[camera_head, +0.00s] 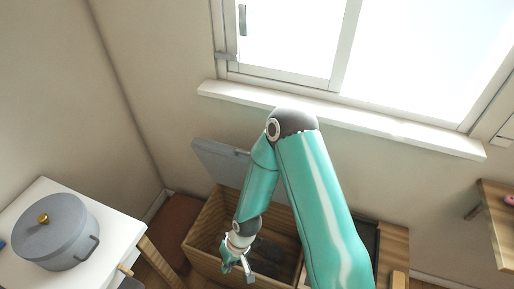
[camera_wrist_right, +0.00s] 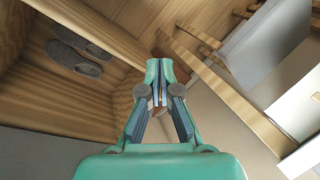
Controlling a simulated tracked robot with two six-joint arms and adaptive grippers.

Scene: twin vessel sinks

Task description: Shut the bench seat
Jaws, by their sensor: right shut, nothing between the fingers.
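The wooden bench (camera_head: 205,228) stands by the wall under the window, its storage box open at the top. Its grey seat lid (camera_head: 218,160) is raised at the back, partly hidden by my right arm. My right gripper (camera_head: 238,265) is shut and empty, over the front part of the box in the head view. In the right wrist view the gripper's fingertips (camera_wrist_right: 160,72) meet near the bench's wooden edge (camera_wrist_right: 115,35). Grey slippers (camera_wrist_right: 75,58) lie inside the box and also show as dark shapes in the head view (camera_head: 268,252). My left gripper is out of view.
A white table (camera_head: 110,235) with a lidded grey pot (camera_head: 55,230) stands left of the bench. The window sill (camera_head: 330,118) juts out above the bench. A wooden shelf (camera_head: 497,205) is at the right edge.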

